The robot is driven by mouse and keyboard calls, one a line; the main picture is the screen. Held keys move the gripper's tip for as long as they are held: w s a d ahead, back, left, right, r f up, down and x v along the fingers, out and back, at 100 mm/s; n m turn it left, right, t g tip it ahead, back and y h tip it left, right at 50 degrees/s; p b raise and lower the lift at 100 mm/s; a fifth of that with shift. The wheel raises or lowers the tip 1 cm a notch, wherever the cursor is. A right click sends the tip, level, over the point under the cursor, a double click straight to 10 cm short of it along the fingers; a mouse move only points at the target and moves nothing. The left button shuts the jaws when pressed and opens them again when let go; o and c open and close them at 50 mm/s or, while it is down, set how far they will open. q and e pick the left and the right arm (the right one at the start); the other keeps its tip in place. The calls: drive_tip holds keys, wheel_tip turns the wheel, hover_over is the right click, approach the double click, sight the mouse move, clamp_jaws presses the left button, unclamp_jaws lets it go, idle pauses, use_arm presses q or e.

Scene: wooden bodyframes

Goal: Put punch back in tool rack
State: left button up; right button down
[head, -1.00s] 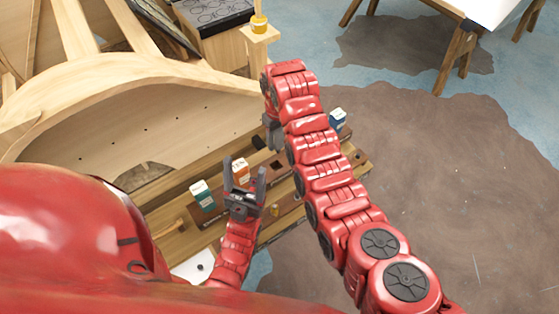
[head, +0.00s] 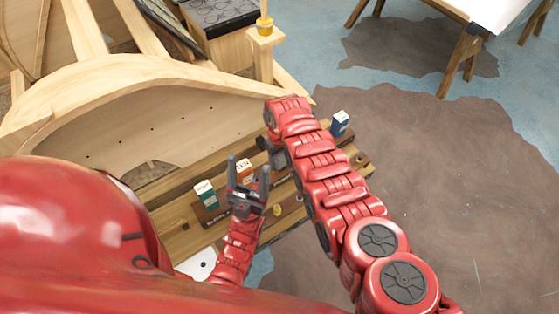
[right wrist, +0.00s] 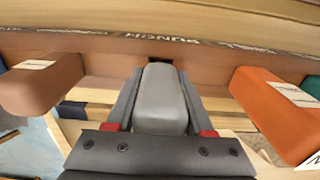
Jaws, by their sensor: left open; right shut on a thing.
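The punch (right wrist: 160,95) shows in the right wrist view as a grey block-shaped handle between the two dark fingers. My right gripper (right wrist: 158,100) is shut on it; in the head view its jaws are largely hidden by my arm. The brown tool rack (right wrist: 215,52) runs across the right wrist view, with a small dark slot (right wrist: 160,66) just beyond the punch's far end. I cannot tell whether the punch's tip is in the slot. My left gripper (head: 248,180) is open and empty, with its fingers up, in front of the rack.
An orange labelled handle (right wrist: 275,110) and a brown one (right wrist: 42,85) flank the punch. A teal handle (head: 204,193) and a blue one (head: 340,123) stand along the workbench. A wooden frame (head: 150,120) rises behind it. Open floor (head: 440,180) lies to the right.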

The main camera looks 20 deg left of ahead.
drive_tip(key=shift+a+f, duration=0.1)
drive_tip(key=shift+f+b, duration=0.35)
drive_tip(key=shift+c, duration=1.4)
unclamp_jaws()
drive_tip(key=shift+r, duration=0.1)
